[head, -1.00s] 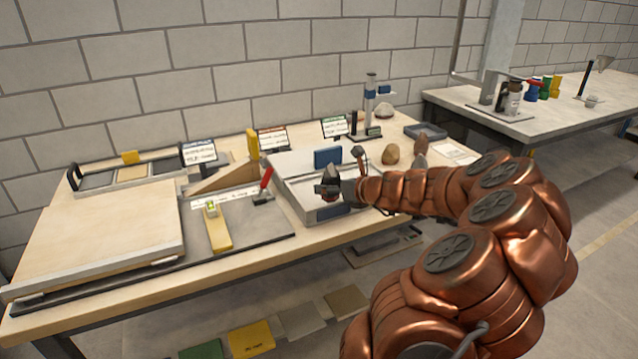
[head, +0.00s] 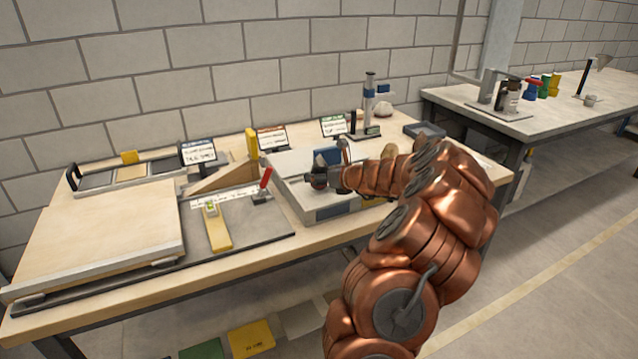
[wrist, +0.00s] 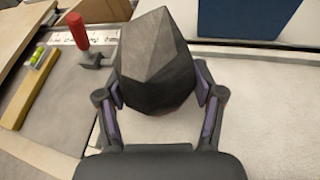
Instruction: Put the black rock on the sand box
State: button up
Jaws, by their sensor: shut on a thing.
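The black rock (wrist: 155,60) is dark grey and faceted, and fills the middle of the wrist view. My gripper (wrist: 155,103) is shut on it, with a finger on each side. In the head view my gripper (head: 325,178) is over the sand box (head: 325,200), a shallow pale tray with a light sand surface and a blue block (head: 328,156) at its back. The sand also shows below the rock in the wrist view (wrist: 250,85). In the head view the rock is small and mostly hidden by the gripper. I cannot tell whether the rock touches the sand.
Left of the sand box are a red-handled clamp (head: 264,180), a yellow level (head: 216,228) and a wide wooden board (head: 105,235). A wooden wedge (head: 225,178) and label stands (head: 272,138) stand behind. A grey tray (head: 424,130) lies at the right.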

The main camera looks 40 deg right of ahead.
jog(key=shift+f, duration=0.9)
jog(key=shift+f, duration=0.1)
jog(key=o, duration=1.7)
jog(key=shift+s+r, duration=0.2)
jog(key=shift+s, duration=0.15)
jog(key=v, duration=1.1)
jog(key=shift+s, duration=0.15)
jog(key=shift+a+r, duration=0.1)
